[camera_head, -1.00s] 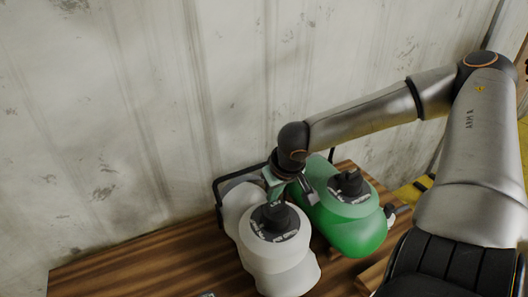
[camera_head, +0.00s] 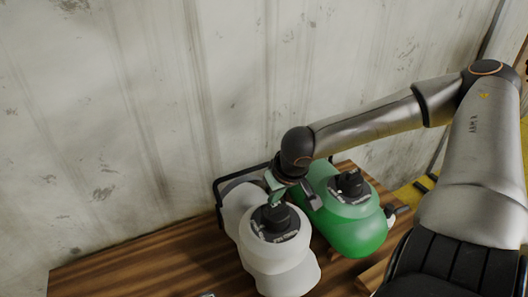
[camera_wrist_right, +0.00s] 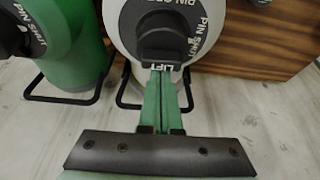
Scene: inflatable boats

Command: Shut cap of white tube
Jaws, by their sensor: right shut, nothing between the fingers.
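The white tube (camera_head: 277,265) stands on the wooden table, with a black valve cap (camera_head: 275,217) on its top. In the right wrist view the cap (camera_wrist_right: 170,36) is a raised black knob on a round plate lettered "PIN SHUT" and "LIFT". My right gripper (camera_head: 275,198) is shut and empty. Its green fingers point at the cap's near edge, with the fingertips (camera_wrist_right: 160,72) over or against the "LIFT" tab; I cannot tell whether they touch. Whether the cap is fully seated is unclear. My left gripper is not in view.
A green tube (camera_head: 352,232) with its own black cap (camera_head: 349,184) stands just right of the white tube. A dark metal frame (camera_head: 219,190) runs behind both, close to the grey wall. The wooden table (camera_head: 150,262) is mostly clear at left.

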